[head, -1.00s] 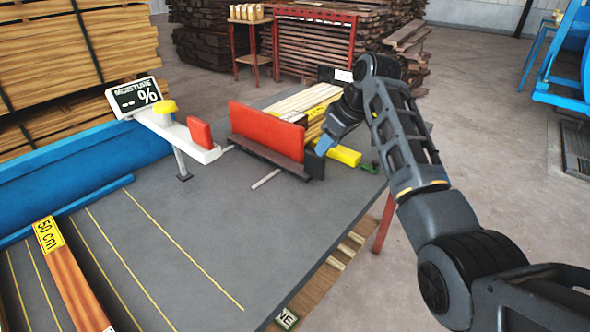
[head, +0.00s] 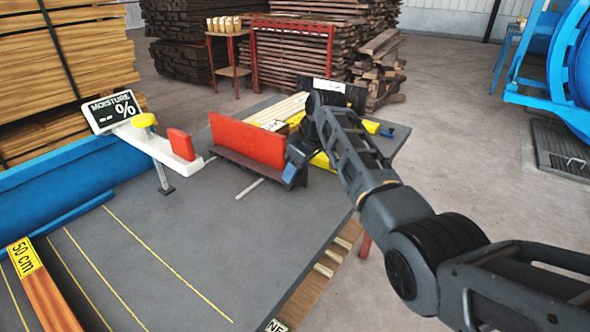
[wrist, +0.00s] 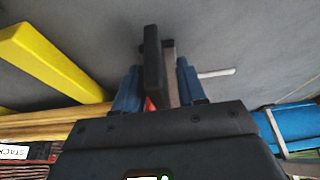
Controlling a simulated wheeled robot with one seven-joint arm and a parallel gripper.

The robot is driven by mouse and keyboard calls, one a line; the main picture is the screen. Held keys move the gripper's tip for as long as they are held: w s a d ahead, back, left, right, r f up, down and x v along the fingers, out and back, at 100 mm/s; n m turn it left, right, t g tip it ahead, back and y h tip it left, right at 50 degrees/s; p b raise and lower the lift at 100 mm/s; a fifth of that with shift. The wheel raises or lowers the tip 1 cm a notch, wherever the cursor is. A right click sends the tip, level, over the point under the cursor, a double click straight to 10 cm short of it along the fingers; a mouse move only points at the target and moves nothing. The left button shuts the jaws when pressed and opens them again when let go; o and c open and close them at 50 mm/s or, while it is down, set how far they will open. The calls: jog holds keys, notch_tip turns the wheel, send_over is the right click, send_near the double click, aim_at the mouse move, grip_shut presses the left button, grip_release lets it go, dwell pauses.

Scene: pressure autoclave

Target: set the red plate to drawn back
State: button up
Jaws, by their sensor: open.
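The red plate (head: 247,140) stands upright along a dark ledge (head: 258,172) on the grey table. A thin pale rod (head: 250,188) sticks out from under the ledge toward the front. My gripper (head: 293,172) is at the right end of the plate and ledge, its blue fingers pointing down. In the wrist view the open gripper (wrist: 160,84) has a dark upright piece (wrist: 153,62) between its blue fingers. Only a sliver of red shows there. I cannot tell whether the fingers touch the dark piece.
A white arm (head: 150,143) with a smaller red block (head: 180,144) and yellow knob (head: 144,120) stands left of the plate. A moisture display (head: 113,111) is beside it. Yellow bars and boards (head: 282,108) lie behind the plate.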

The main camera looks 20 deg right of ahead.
jog(key=shift+c, duration=0.4)
grip_shut()
jog(key=shift+s+a+r+p, duration=0.2)
jog(key=shift+a+p, duration=0.1)
jog(key=shift+p, duration=0.15)
jog(key=s+a+p, duration=0.3)
jog(key=a+p, duration=0.1)
jog(key=a, duration=0.1)
jog(key=s+a+p, duration=0.2)
jog(key=shift+s+a, duration=0.35)
jog(key=shift+s+a+f, duration=0.1)
jog(key=shift+a+f, duration=0.1)
